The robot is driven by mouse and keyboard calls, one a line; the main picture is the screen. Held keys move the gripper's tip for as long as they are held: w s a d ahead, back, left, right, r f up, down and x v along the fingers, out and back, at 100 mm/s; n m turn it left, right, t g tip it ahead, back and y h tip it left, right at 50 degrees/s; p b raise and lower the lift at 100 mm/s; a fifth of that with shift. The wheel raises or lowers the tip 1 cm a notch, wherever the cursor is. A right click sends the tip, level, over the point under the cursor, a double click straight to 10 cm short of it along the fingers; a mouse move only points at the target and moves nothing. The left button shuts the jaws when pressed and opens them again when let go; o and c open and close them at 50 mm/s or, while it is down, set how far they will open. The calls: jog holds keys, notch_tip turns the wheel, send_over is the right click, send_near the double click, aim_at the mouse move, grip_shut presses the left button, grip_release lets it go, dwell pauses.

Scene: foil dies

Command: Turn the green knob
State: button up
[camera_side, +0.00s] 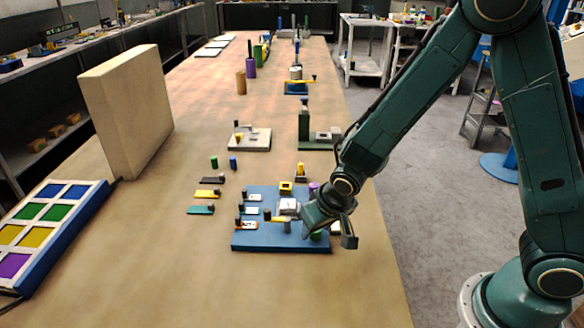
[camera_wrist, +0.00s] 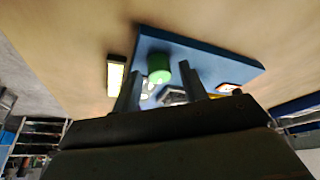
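The green knob (camera_wrist: 159,68) is a short round cylinder on the blue board (camera_wrist: 150,42) in the wrist view. In the side view the knob (camera_side: 316,236) shows only in part, low beside my gripper, near the right edge of the blue board (camera_side: 280,246). My gripper (camera_wrist: 160,85) has its two grey fingers apart, one at each side of the knob in that picture. I cannot tell how far the knob is from the fingertips. In the side view my gripper (camera_side: 330,225) hangs over the board's right part, open, with nothing seen held.
The board also carries a white block (camera_side: 288,206), a yellow piece (camera_side: 286,187) and several small levers. A purple knob (camera_side: 314,187) stands close behind my gripper. A tall beige slab (camera_side: 125,110) and a coloured panel (camera_side: 50,230) stand at left. The front of the table is clear.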

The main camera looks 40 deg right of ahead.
jog(key=shift+r, duration=0.1)
dwell(0.3)
jog(key=v, duration=1.3)
jog(key=shift+s+r, duration=0.15)
jog(key=shift+r, duration=0.15)
dwell(0.3)
jog(key=s+d+r+n, duration=0.1)
jog(key=s+d+r, duration=0.3)
jog(key=s, duration=0.3)
jog(key=s+d+r+n+t+y, duration=0.1)
jog(key=s+d+r, duration=0.4)
jog(key=s, duration=0.3)
jog(key=shift+v, duration=0.85)
jog(key=shift+w+r, duration=0.1)
jog(key=shift+w, duration=0.1)
